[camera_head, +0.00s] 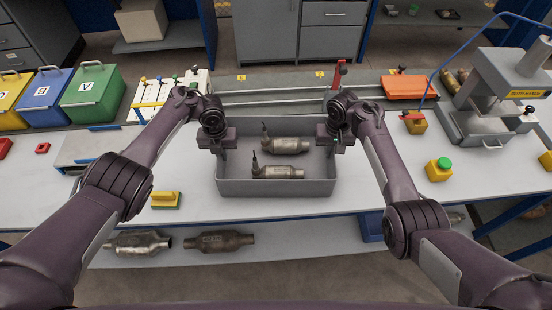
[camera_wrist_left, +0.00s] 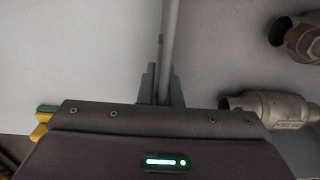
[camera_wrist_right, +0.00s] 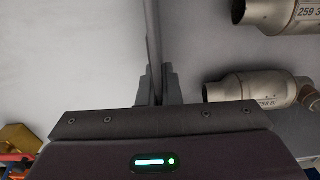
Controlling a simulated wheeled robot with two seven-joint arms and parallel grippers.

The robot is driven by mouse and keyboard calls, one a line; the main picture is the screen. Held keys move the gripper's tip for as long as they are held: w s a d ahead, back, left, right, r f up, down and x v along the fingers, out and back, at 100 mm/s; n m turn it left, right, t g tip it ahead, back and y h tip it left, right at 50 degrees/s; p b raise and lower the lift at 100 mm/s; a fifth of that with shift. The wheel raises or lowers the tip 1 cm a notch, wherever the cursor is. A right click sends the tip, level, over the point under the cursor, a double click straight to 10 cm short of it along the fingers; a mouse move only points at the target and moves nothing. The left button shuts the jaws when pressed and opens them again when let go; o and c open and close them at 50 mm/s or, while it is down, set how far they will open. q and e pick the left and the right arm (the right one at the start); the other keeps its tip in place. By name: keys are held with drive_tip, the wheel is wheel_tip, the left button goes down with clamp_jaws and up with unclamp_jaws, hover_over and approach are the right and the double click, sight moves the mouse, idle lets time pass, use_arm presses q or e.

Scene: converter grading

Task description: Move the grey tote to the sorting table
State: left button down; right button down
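The grey tote (camera_head: 276,188) is at the middle of the pale-topped table (camera_head: 370,185), near its front edge. I cannot tell whether its base touches the top. Two metal converters (camera_head: 286,145) (camera_head: 278,172) lie inside it. My left gripper (camera_head: 222,152) is at the tote's left wall, with its fingers closed on either side of the rim, as the left wrist view (camera_wrist_left: 164,88) shows. My right gripper (camera_head: 334,152) grips the right wall the same way, seen in the right wrist view (camera_wrist_right: 156,88). The fingertips are partly hidden in the head view.
Yellow, blue and green bins (camera_head: 95,92) stand at the left. A yellow block (camera_head: 166,199) lies left of the tote. A press (camera_head: 495,95) and a green-button box (camera_head: 439,168) are at the right. More converters (camera_head: 222,241) lie on a lower shelf. A rail (camera_head: 270,97) runs behind.

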use_arm(q)
drive_tip(key=shift+w+r, duration=0.15)
drive_tip(key=shift+r, duration=0.05)
use_arm(e)
drive_tip(key=shift+w+r, duration=0.1)
drive_tip(key=shift+r, duration=0.05)
